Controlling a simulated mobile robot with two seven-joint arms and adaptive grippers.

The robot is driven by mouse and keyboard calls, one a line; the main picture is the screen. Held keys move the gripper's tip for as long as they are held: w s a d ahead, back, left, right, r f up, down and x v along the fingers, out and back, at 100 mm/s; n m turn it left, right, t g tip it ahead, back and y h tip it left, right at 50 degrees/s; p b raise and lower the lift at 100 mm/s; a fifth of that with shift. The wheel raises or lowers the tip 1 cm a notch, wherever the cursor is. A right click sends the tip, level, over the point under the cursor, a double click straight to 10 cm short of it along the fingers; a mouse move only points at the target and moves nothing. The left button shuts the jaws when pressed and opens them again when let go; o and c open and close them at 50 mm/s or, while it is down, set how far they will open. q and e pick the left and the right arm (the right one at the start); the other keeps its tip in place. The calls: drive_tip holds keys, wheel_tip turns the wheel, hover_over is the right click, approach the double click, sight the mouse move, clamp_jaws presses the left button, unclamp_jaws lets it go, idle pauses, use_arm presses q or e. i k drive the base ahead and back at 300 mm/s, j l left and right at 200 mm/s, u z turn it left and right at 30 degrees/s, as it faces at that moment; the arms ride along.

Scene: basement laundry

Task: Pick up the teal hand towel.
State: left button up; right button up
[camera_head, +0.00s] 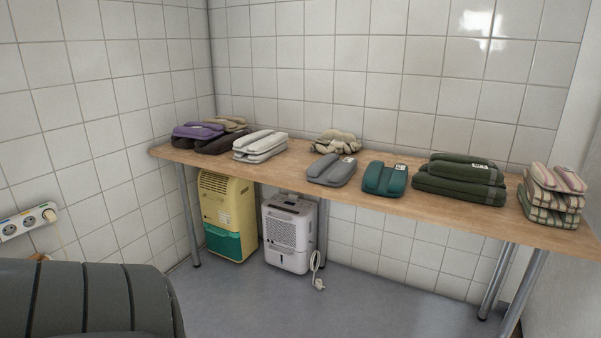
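The teal hand towel (384,179) lies folded on the wooden table (290,174), near its front edge and right of the middle. A small white label shows on its top. A grey folded towel (331,170) lies just to its left, and a stack of dark green towels (460,181) lies to its right, with a small gap on each side. Neither of my grippers shows in the head view, so I cannot see whether they are open or shut.
A yellow dehumidifier (226,212) and a white one (289,232) stand beneath. Open floor (330,305) lies in front.

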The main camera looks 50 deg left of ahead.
sight(378, 179)
drive_tip(key=u, duration=1.75)
drive_tip(key=l, duration=0.1)
